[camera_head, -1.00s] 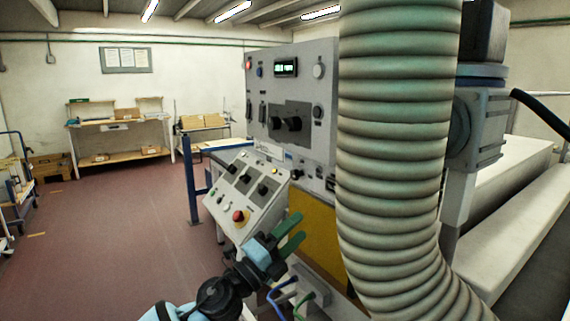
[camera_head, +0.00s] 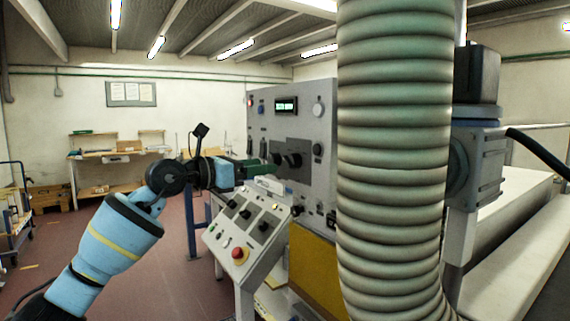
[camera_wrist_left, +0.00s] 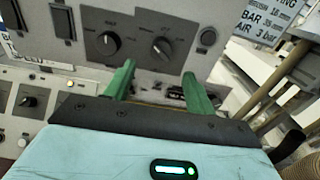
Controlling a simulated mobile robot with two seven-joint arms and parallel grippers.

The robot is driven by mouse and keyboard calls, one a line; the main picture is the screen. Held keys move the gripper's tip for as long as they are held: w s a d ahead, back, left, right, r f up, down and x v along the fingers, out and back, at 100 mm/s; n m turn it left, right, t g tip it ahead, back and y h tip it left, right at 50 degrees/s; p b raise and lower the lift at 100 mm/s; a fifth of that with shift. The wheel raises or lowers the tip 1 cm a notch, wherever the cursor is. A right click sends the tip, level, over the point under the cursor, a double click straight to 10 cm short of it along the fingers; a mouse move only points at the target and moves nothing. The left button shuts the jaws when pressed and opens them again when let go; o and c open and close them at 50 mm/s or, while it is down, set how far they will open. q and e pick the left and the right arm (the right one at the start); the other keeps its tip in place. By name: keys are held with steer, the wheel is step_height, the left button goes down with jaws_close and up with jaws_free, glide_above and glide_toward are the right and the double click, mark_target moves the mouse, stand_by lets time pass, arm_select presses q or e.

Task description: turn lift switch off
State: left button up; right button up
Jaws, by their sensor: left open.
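The grey upright panel (camera_head: 326,110) carries two dark rotary knobs side by side, a left knob (camera_wrist_left: 108,43) and a right knob (camera_wrist_left: 162,48). Small labels sit above them, too blurred to read surely, so I cannot tell which control is the lift switch. My left gripper (camera_head: 264,169) reaches in from the left in front of this panel, just left of and below the knobs. In the left wrist view its green fingers (camera_wrist_left: 157,70) are spread apart and empty, with their tips below the two knobs. My right gripper is not in view.
A sloped console (camera_head: 240,225) with several knobs and a red mushroom button (camera_head: 239,254) stands below the gripper. A large ribbed hose (camera_head: 393,160) hangs close on the right. A blue post (camera_head: 190,225) stands left of the console. Open floor (camera_head: 140,270) lies to the left.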

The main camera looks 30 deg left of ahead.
mark_target(286, 163)
arm_select(q)
steer(key=p+x, duration=0.1)
steer(key=x, duration=0.5)
steer(key=shift+w+d+r, duration=0.15)
steer(key=shift+w, duration=0.1)
steer(key=shift+w+d, duration=0.2)
steer(key=shift+w, duration=0.25)
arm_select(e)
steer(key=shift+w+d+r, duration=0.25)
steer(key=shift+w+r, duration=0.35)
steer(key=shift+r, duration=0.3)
arm_select(q)
steer(key=c, duration=1)
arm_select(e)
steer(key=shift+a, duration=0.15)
